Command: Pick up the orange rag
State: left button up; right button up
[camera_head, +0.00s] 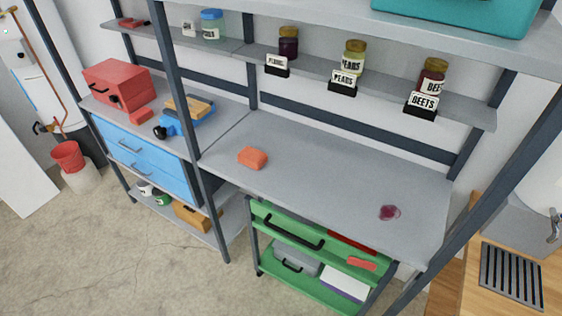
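An orange rag (253,158), small and block-shaped, lies on the grey workbench top (330,185), left of the middle and near the front edge. Nothing touches it and it is fully visible. Neither of my grippers shows in the head view.
A dark red stain (389,212) marks the bench at right. Labelled jars (355,58) stand on the shelf above. A dark post (180,100) rises left of the rag. A green cart (280,232) stands below the bench; a red toolbox (117,84) sits at left. Most of the bench is clear.

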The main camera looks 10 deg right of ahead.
aim_at(252, 157)
jog(key=i+j+z, duration=0.25)
jog(key=i+j, duration=0.2)
jog(key=j, duration=0.2)
jog(key=i+j+z, duration=0.15)
jog(key=j, duration=0.2)
jog(key=i+j+z, duration=0.1)
jog(key=j, duration=0.25)
jog(key=i, duration=0.1)
